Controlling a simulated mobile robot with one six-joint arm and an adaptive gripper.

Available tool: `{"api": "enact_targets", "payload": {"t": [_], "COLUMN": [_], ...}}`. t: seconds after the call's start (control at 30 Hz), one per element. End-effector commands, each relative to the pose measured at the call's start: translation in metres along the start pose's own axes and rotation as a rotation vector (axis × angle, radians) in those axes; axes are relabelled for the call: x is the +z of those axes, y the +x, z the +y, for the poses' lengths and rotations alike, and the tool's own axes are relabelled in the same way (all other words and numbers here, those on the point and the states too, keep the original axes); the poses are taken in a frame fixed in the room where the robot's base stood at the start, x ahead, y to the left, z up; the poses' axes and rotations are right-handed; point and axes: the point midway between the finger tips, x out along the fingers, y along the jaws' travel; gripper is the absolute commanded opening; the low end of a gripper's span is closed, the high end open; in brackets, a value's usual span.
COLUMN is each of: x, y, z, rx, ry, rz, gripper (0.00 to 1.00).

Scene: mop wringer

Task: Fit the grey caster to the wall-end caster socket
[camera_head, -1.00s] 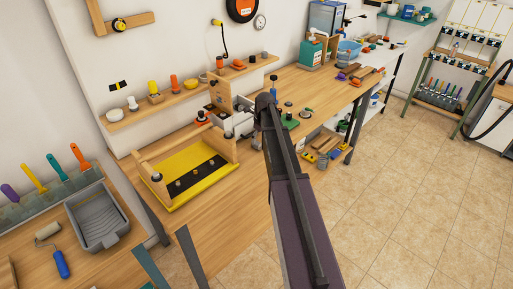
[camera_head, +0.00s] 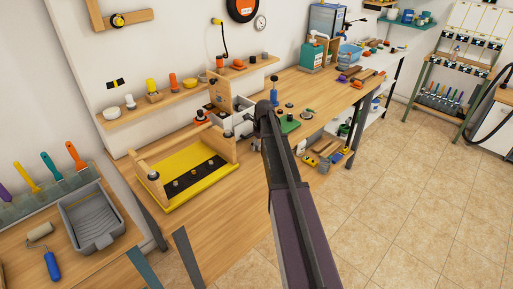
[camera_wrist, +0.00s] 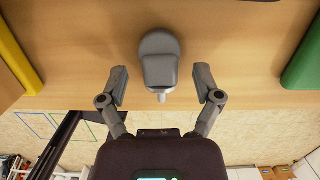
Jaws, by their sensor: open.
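In the wrist view the grey caster (camera_wrist: 160,58), a rounded grey body with a small pale stem toward me, lies on the wooden bench. My gripper (camera_wrist: 161,76) is open, with one finger on each side of the caster and visible gaps between. In the head view my arm covers the spot, so the caster cannot be made out. The yellow tray (camera_head: 172,202) with wooden end walls and a dark strip bearing several small fittings stands left of my arm. Which fitting is the wall-end caster socket I cannot tell.
A yellow edge (camera_wrist: 16,58) lies left of my gripper and a green block (camera_wrist: 304,58) lies right, both apart from the fingers. In the head view a wall shelf (camera_head: 185,95) holds small coloured parts. A grey paint tray (camera_head: 92,218) lies front left.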

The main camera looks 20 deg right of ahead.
Motion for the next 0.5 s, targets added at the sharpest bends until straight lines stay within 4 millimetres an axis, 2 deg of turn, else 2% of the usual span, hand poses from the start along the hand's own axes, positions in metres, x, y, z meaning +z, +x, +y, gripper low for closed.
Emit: {"api": "enact_targets", "payload": {"t": [0.27, 0.37, 0.5], "x": [-0.0003, -0.0004, -0.0004], "y": [-0.0001, -0.0001, -0.0001], "z": [-0.0003, -0.0004, -0.0005], "rx": [0.000, 0.000, 0.000], "ry": [0.000, 0.001, 0.001], "rz": [0.000, 0.000, 0.000], "gripper": [0.83, 0.59, 0.17]}}
